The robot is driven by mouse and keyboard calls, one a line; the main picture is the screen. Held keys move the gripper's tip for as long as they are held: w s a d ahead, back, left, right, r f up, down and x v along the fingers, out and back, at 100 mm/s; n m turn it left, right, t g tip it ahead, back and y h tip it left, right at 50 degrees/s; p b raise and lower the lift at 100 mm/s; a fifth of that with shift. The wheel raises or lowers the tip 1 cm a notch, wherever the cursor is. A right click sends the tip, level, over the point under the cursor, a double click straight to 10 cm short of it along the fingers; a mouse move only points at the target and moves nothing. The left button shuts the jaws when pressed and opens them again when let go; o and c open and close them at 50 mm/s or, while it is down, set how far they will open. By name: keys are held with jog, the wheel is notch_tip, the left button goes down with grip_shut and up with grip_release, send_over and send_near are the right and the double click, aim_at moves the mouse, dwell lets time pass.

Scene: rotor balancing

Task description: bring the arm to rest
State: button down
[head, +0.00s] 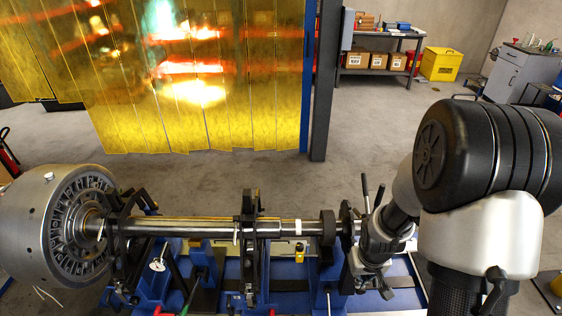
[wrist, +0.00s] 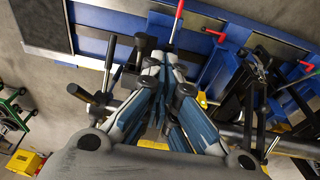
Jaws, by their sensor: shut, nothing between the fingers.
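My arm comes in from the right in the head view, and my gripper (head: 372,290) points down near the right end of the rotor shaft (head: 200,226). In the wrist view the fingers of my gripper (wrist: 165,62) meet at their tips with nothing between them. The blue balancing stand (head: 205,285) lies below and to the left of it. I cannot tell from these views whether the gripper touches the stand.
A large grey rotor drum (head: 25,225) is at the shaft's left end. Black clamps (head: 247,240) stand around the shaft. A yellow strip curtain (head: 130,130) hangs behind. A shelf with boxes (head: 376,60) and a yellow bin (head: 441,65) stand far back. Open floor lies between.

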jog(key=s+a+r+t, duration=0.1)
jog(key=s+a+r, duration=0.15)
jog(key=r, duration=0.75)
jog(key=s+a+r, duration=0.1)
jog(key=s+r, duration=0.3)
jog(key=r, duration=0.5)
jog(key=s+a+r, duration=0.2)
jog(key=s+r, duration=0.2)
jog(key=s, duration=0.2)
jog(key=s+a+r+t, duration=0.1)
jog(key=s+r, duration=0.3)
jog(key=s, duration=0.2)
jog(key=shift+s+a+y, duration=0.3)
jog(key=shift+s+a, duration=0.05)
jog(key=shift+s, duration=0.05)
jog(key=shift+a, duration=0.15)
